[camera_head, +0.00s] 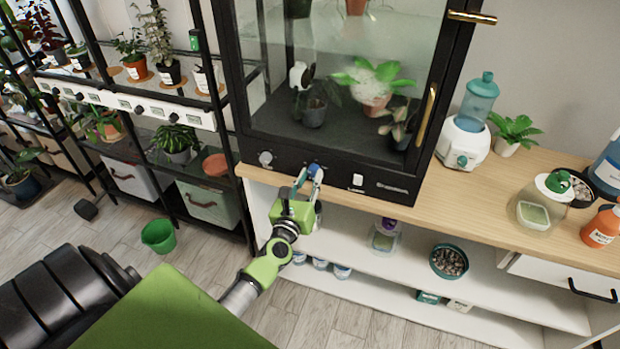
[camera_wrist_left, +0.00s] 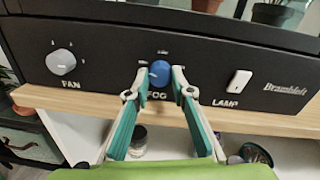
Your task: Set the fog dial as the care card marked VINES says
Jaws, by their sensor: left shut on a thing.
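The blue fog dial (camera_wrist_left: 160,73) sits on the black front panel of the glass cabinet, above the word FOG. It also shows in the head view (camera_head: 313,168). My left gripper (camera_wrist_left: 160,82) is shut on the dial, one fingertip on each side; in the head view my left gripper (camera_head: 308,180) reaches up to the panel from below. The small marks around the dial are too small to read, and I cannot tell where its pointer stands. I cannot make out a care card marked VINES. My right gripper is not in view.
The white FAN knob (camera_wrist_left: 61,62) is left of the dial and the white LAMP switch (camera_wrist_left: 238,82) is right. The wooden top (camera_head: 455,192) continues right, with a white-based blue bottle (camera_head: 463,153) and jars. Plant racks (camera_head: 172,117) stand at left.

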